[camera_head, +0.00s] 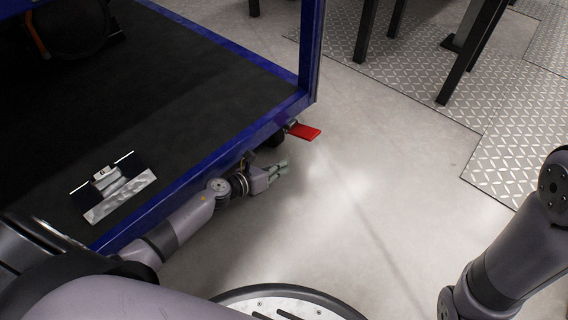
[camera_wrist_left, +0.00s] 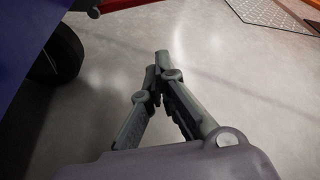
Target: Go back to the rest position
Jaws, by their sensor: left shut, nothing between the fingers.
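My left gripper (camera_head: 281,168) is low beside the blue-framed cart (camera_head: 205,165), just off its near right edge. In the left wrist view its fingers (camera_wrist_left: 158,72) come together at the tips, with nothing between them. A red pedal (camera_head: 304,131) sticks out from under the cart's corner, a little beyond the left gripper. It also shows at the top of the left wrist view (camera_wrist_left: 118,4). My right arm comes in at the right of the head view, but its gripper is out of view.
A metal part (camera_head: 112,187) lies on the cart's black surface. A dark caster wheel (camera_wrist_left: 58,53) stands left of the left gripper. Black legs (camera_head: 470,45) stand at the back right on patterned floor plates (camera_head: 420,85). The grey floor (camera_head: 370,190) between the cart and my right arm is clear.

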